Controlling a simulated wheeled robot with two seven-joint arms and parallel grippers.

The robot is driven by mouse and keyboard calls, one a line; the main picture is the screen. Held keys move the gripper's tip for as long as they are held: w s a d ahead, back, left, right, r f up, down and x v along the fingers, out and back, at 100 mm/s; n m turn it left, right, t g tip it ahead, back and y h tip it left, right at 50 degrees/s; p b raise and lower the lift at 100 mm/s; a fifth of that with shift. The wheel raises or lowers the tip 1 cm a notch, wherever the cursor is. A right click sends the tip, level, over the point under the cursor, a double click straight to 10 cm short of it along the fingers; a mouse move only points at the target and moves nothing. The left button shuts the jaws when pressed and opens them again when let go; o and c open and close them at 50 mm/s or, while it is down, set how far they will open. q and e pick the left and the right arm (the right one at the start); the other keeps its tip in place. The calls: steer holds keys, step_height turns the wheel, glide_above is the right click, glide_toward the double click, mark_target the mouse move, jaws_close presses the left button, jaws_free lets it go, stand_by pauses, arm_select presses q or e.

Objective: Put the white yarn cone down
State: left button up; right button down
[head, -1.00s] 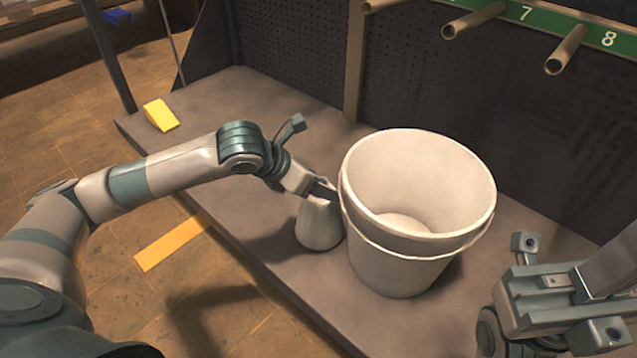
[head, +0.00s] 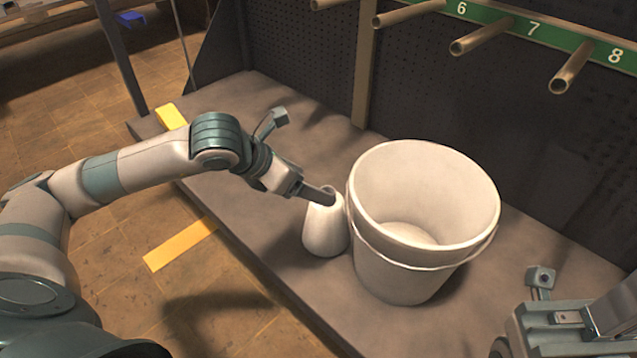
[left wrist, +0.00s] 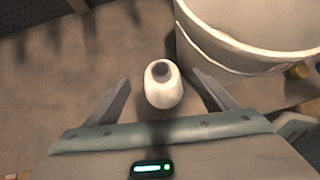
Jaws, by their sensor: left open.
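The white yarn cone (head: 325,234) stands upright on the grey bench top (head: 300,130), just left of a white bucket (head: 405,265). My left gripper (head: 322,196) is at the cone's narrow top in the head view. In the left wrist view the cone (left wrist: 163,88) shows from above, between and beyond the spread fingers of the left gripper (left wrist: 162,92), with a gap on each side. The left gripper is open. My right arm shows at the lower right of the head view, but its fingertips are not clearly seen.
The bucket is close beside the cone on the right and looks empty. A yellow wedge (head: 170,116) lies at the bench's far left corner. Pegs (head: 480,38) stick out from the numbered green rail (head: 535,28). The bench behind the cone is clear.

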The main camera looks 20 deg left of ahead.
arm_select(q)
steer(key=v, duration=0.4)
steer(key=shift+s+r+p, duration=0.1)
steer(key=shift+s+p, duration=0.05)
steer(key=shift+p, duration=0.2)
